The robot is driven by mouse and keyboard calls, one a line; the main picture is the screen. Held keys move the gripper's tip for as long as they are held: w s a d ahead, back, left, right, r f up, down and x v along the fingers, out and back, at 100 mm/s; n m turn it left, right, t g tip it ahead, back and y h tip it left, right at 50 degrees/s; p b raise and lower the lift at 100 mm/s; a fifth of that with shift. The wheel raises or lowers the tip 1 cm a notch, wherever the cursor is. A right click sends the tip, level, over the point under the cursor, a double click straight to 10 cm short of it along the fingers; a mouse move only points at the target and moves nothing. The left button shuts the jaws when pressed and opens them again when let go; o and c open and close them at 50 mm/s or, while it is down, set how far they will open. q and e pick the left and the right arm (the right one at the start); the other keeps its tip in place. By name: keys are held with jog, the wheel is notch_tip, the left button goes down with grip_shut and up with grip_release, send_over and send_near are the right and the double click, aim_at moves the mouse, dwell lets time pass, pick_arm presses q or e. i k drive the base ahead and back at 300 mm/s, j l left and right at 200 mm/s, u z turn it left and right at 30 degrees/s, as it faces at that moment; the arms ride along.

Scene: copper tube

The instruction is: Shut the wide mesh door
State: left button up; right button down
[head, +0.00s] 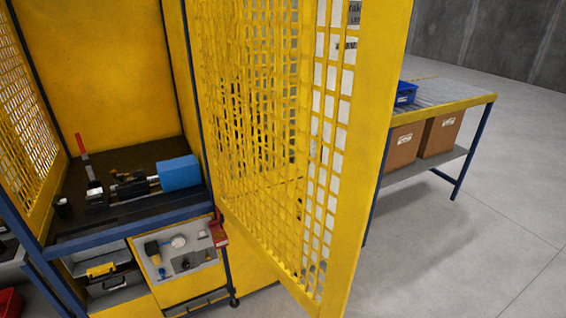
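The wide mesh door (372,130) is a yellow frame with square mesh. It stands open, swung out toward me from the right side of the yellow cabinet (95,70). Its free edge is nearest to me, right of the middle of the view. The cabinet opening to its left is uncovered and shows a dark work surface (130,210) inside. Neither of my grippers shows in the head view.
A blue-ended machine (180,173) and a red-handled lever (82,147) are inside the cabinet. A table (450,92) with a blue bin (405,93) stands behind the door. The floor at right is clear.

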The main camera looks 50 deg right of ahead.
aim_at(382, 34)
jog(key=k+l+u, duration=0.1)
jog(key=k+l, duration=0.65)
jog(key=i+l, duration=0.1)
jog(key=l, duration=0.9)
jog(key=i+l+u, duration=0.15)
jog(key=l, duration=0.85)
